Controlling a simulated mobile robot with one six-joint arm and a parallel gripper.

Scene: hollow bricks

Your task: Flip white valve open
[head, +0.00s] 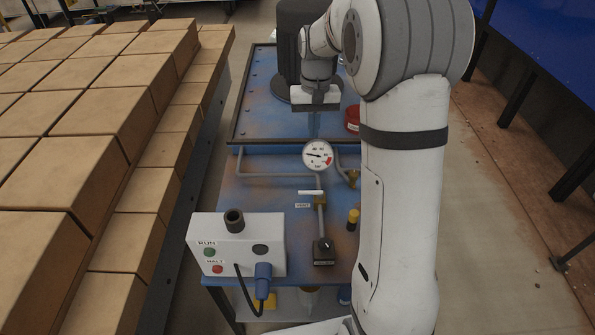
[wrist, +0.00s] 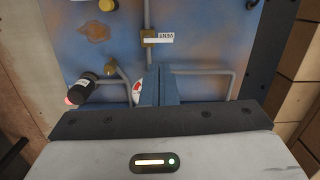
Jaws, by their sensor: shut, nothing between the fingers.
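The white valve handle (head: 311,193) lies across the vertical grey pipe in the head view, at a brass body (head: 320,201) beside the VENT label (head: 302,206). In the wrist view the brass valve body (wrist: 148,40) shows near the top, with the VENT label (wrist: 167,36) upside down beside it. My gripper (head: 314,132) points down over the blue panel, behind the gauge and apart from the valve. In the wrist view its fingers (wrist: 159,85) are together and empty.
A pressure gauge (head: 317,155) stands between my gripper and the valve. A control box (head: 237,245) with RUN and HALT buttons is front left. A yellow-capped post (head: 353,216) and red cap (head: 352,118) are at right. Stacked bricks (head: 80,150) fill the left.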

